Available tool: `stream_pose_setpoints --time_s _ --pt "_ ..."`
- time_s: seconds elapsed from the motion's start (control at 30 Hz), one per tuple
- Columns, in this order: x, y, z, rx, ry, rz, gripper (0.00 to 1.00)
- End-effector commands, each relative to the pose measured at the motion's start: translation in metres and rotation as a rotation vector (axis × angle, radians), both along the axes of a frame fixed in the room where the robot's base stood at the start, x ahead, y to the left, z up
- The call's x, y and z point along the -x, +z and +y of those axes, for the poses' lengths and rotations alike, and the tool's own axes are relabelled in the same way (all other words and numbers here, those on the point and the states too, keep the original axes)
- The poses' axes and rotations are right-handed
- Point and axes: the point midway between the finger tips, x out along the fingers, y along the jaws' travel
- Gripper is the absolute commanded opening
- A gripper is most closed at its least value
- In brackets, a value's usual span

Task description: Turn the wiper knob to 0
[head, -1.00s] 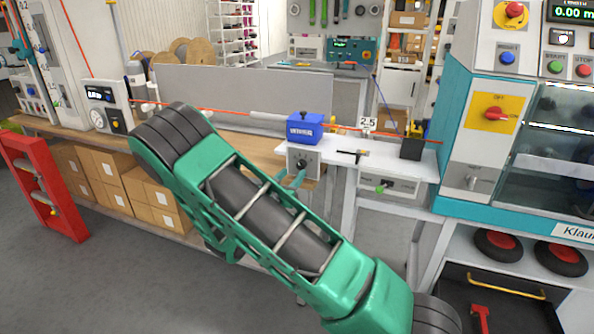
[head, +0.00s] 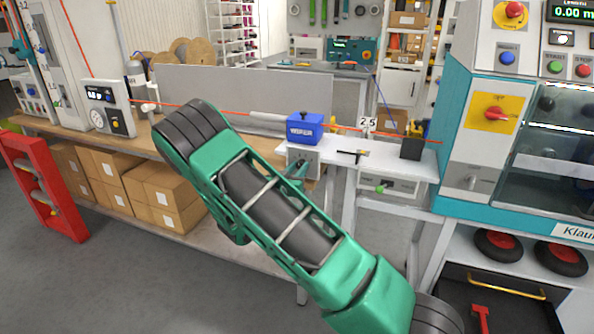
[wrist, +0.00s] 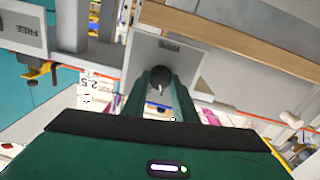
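The wiper is a blue box (head: 304,128) on the cable line in the head view. Below it is a grey panel (head: 312,158) with the wiper knob. In the wrist view the panel (wrist: 178,55) faces me, and the dark knob (wrist: 159,80) shows between my fingertips. A small pale mark shows on the knob; I cannot read its setting. My gripper (head: 296,170) has its green fingers at the panel in the head view. In the wrist view my gripper (wrist: 161,88) is open, with a finger on each side of the knob. Whether the fingers touch it is unclear.
An orange cable (head: 232,112) runs across the bench. The teal machine (head: 452,130) stands further right. Cardboard boxes (head: 165,195) sit under the bench on the left.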

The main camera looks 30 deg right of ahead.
Motion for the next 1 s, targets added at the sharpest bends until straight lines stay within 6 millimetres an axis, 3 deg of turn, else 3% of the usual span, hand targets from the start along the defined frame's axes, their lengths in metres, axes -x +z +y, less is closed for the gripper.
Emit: stream_pose_setpoints --time_s 0.37,1.0 --pt "-0.002 -0.0002 0.0007 0.044 0.004 0.056 0.03" --pt "-0.0047 -0.0018 0.0054 0.336 0.012 0.428 0.03"
